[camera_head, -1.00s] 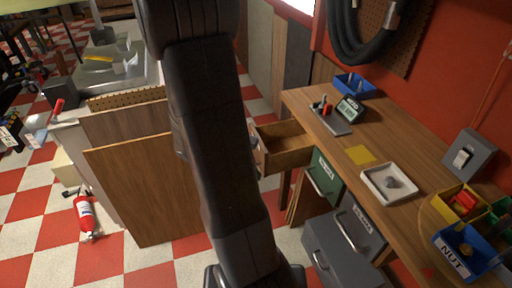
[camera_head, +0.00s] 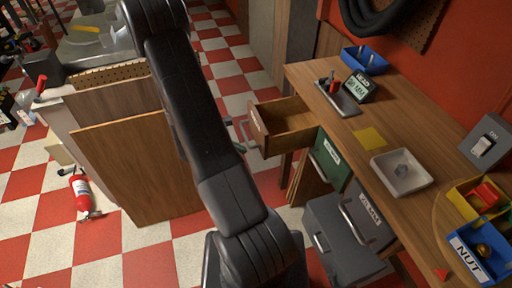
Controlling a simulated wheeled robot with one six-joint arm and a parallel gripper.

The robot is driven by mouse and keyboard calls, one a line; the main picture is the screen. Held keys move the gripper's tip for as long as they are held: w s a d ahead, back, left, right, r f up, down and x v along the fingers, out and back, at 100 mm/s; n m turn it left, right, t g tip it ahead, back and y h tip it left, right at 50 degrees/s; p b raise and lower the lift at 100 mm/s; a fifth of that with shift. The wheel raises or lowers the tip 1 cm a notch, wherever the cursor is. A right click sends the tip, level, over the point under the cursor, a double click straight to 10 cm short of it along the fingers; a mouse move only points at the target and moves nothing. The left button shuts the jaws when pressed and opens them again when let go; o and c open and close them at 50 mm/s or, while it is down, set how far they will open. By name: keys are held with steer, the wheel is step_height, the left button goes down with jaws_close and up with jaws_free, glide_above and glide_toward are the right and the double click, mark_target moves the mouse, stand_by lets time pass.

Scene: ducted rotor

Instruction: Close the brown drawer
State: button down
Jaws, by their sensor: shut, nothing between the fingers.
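The brown drawer (camera_head: 257,128) stands pulled out, open and empty inside, under the far left end of the wooden workbench. Its front faces left and carries a grey bar handle (camera_head: 244,134) and a small pale label. My dark arm rises from the bottom of the view toward the top left, to the left of the drawer. No contact with the drawer shows.
The workbench (camera_head: 400,135) holds trays, bins and a small display. A green drawer (camera_head: 328,158) and grey drawers (camera_head: 345,235) are below it. A wooden panel (camera_head: 135,165) stands at left by a fire extinguisher (camera_head: 84,194).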

mark_target(307, 134)
steer(key=shift+w+d+f+p, duration=0.2)
steer(key=shift+w+d+f, duration=0.15)
steer(key=shift+d, duration=0.65)
steer(key=shift+w+d+f+p, duration=0.25)
steer(key=shift+d+f, duration=0.1)
steer(key=shift+d, duration=0.6)
steer(key=shift+w+d+f+p, duration=0.2)
steer(key=shift+w+d+f, duration=0.15)
steer(key=shift+d, duration=0.65)
steer(key=shift+d+f+b, duration=0.1)
steer(key=shift+d+b, duration=0.15)
steer(key=shift+b, duration=0.05)
steer(key=w+d+b, duration=0.2)
steer(key=d+b, duration=0.1)
steer(key=d, duration=0.3)
steer(key=w+d+b, duration=0.2)
steer(key=d+b, duration=0.1)
steer(key=d, duration=0.3)
steer(key=w+d+b, duration=0.1)
steer(key=d+b, duration=0.3)
steer(key=d, duration=0.1)
steer(key=shift+w+d, duration=0.55)
steer(key=shift+d, duration=0.25)
steer(key=shift+r, duration=0.2)
steer(key=shift+w+r, duration=0.1)
